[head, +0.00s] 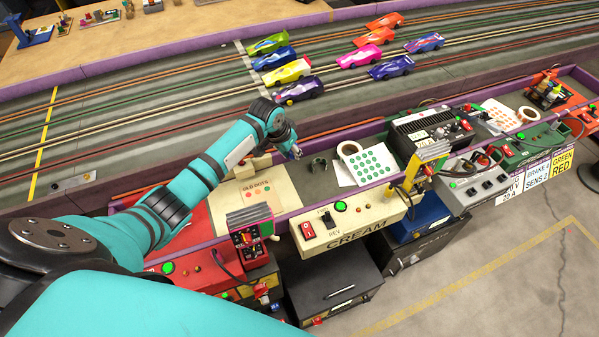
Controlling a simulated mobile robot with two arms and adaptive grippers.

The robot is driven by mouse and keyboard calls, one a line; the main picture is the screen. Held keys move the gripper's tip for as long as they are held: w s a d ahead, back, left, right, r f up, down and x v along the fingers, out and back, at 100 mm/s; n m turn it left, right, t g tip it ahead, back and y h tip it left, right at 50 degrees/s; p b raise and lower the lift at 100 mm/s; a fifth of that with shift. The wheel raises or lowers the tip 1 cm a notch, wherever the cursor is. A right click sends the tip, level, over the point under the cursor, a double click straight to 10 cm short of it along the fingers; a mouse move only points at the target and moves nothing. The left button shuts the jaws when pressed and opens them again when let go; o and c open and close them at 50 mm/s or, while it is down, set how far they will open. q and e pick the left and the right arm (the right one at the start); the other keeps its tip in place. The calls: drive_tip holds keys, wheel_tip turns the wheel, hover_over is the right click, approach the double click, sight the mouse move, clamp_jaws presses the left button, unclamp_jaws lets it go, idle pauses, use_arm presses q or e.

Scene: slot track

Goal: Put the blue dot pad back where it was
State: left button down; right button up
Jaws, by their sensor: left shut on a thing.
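My left gripper (296,151) reaches in over the trackside shelf, above its left part near the purple rail. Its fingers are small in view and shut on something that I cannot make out. I cannot pick out a blue dot pad anywhere. A white sheet with green dots (368,163) lies on the shelf right of the gripper. A sheet with orange-red dots (499,115) lies farther right. A pale panel marked OLD DOTS (254,205) lies below and left of the gripper. My right gripper is not in view.
A tape roll (350,148) and a small dark green object (318,164) stand near the gripper. The cream control box (350,219) edges the shelf in front. Several toy cars (287,70) stand on the slot track behind. Dark boxes (333,282) stand below.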

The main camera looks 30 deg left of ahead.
use_arm(q)
hover_over(294, 173)
drive_tip(key=s, duration=0.2)
drive_tip(key=f, duration=0.4)
drive_tip(key=shift+w+a+f, duration=0.2)
drive_tip(key=shift+w+f, duration=0.05)
drive_tip(key=shift+f, duration=0.1)
wheel_tip(294, 173, down, 2)
drive_tip(key=shift+f, duration=0.55)
drive_tip(key=shift+f+b, duration=0.1)
drive_tip(key=shift+b, duration=0.2)
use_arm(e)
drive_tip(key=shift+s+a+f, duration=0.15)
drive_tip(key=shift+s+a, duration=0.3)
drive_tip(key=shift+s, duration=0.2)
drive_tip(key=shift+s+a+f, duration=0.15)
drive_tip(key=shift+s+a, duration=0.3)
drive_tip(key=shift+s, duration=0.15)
use_arm(q)
drive_tip(key=c, duration=1.6)
unclamp_jaws()
drive_tip(key=o, duration=0.4)
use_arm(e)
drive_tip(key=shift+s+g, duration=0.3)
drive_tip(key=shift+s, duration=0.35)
